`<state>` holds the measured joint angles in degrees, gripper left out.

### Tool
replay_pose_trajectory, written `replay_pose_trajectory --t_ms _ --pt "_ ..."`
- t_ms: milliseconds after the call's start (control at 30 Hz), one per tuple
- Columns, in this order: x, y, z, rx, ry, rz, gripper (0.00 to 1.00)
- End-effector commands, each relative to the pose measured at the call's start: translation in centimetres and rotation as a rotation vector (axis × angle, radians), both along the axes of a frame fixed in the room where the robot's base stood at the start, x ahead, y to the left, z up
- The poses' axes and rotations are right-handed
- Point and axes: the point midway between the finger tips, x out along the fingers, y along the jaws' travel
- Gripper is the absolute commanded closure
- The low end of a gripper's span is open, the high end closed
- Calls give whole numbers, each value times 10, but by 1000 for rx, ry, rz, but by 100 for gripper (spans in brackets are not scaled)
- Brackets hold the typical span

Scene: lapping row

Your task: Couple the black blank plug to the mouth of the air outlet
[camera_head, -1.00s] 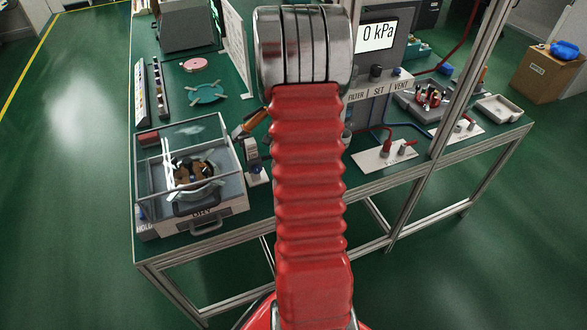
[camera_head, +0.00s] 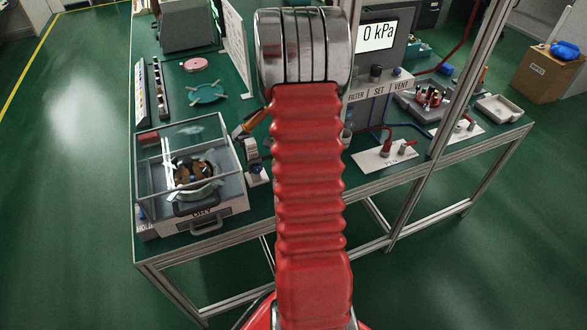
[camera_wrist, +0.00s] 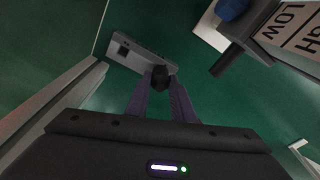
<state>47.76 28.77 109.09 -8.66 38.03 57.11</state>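In the wrist view my gripper (camera_wrist: 161,80) points down at the bench. Its two fingers close in on a small black piece, which looks like the black blank plug (camera_wrist: 160,77). The fingertips appear to touch it on both sides. A grey block (camera_wrist: 138,54) with a dark square opening lies just beyond the fingertips; I cannot tell whether the plug touches it. A dark stub (camera_wrist: 228,60) sticks out of a grey housing to the right, apart from the plug. I cannot tell which part is the air outlet. In the head view my arm hides the gripper.
The grey housing (camera_wrist: 288,35) carries LOW and HIGH lettering. In the head view a gauge unit (camera_head: 376,60) reads 0 kPa behind my arm. A clear-lidded case (camera_head: 225,196) stands left, a white plate with fittings (camera_head: 370,158) right. A metal post rises at the right.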

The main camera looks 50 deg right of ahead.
Motion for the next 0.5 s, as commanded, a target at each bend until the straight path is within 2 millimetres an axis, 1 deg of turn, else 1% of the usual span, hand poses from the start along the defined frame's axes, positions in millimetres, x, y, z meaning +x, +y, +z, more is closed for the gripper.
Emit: replay_pose_trajectory --t_ms 33,200,300,500 --pt "0 0 0 0 0 0 83" --pt "0 0 0 0 0 0 94" --pt "0 0 0 0 0 0 100" --pt "0 0 0 0 0 0 100"
